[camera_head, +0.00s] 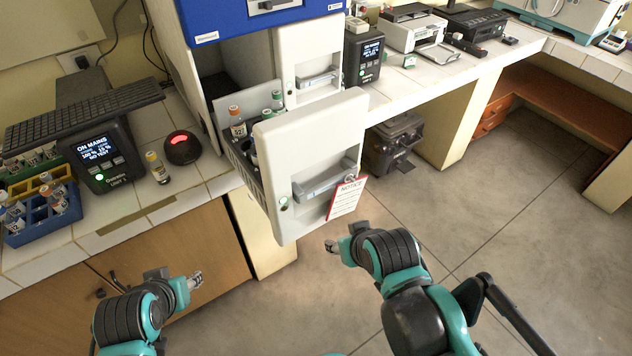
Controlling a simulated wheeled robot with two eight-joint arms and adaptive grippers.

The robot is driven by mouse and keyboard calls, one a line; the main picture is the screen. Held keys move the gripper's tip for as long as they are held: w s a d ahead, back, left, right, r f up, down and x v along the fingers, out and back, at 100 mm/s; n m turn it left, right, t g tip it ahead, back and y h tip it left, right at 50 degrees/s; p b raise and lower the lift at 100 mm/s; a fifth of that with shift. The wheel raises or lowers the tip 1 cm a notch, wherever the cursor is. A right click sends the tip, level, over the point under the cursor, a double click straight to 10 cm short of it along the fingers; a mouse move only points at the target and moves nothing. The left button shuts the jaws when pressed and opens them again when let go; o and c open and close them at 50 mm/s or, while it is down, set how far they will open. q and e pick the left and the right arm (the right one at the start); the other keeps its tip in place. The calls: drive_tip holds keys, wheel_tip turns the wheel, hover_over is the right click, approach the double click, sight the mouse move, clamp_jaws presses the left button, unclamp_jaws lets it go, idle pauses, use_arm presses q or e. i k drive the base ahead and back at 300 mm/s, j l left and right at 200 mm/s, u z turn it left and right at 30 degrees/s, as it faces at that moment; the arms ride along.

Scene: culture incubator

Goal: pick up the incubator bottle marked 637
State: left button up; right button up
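The incubator drawer (312,160) is pulled out, with its white front facing me. Inside it stand a bottle with an orange cap (237,127) and bottles with green caps (277,99), partly hidden by the drawer front. The orange-capped bottle has a number on its label that is too small to read surely. I cannot make out which bottle is marked 637. My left gripper (195,280) is low in front of the wooden cabinet, apart from everything. My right gripper (332,246) is just below and right of the drawer front. Neither seems to hold anything; their finger gaps are unclear.
A notice tag (346,198) hangs on the drawer handle. On the left counter are a power unit (101,155), a yellow-capped bottle (157,168), a black device with a red light (182,148) and a blue rack (42,217) of bottles. The floor (430,215) at right is clear.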

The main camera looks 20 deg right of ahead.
sight(54, 199)
drive_tip(key=j+u, duration=0.2)
drive_tip(key=j, duration=0.3)
drive_tip(key=i+j+u, duration=0.25)
drive_tip(key=i, duration=0.25)
drive_tip(key=i+j+u, duration=0.2)
drive_tip(key=i, duration=0.3)
drive_tip(key=l, duration=0.1)
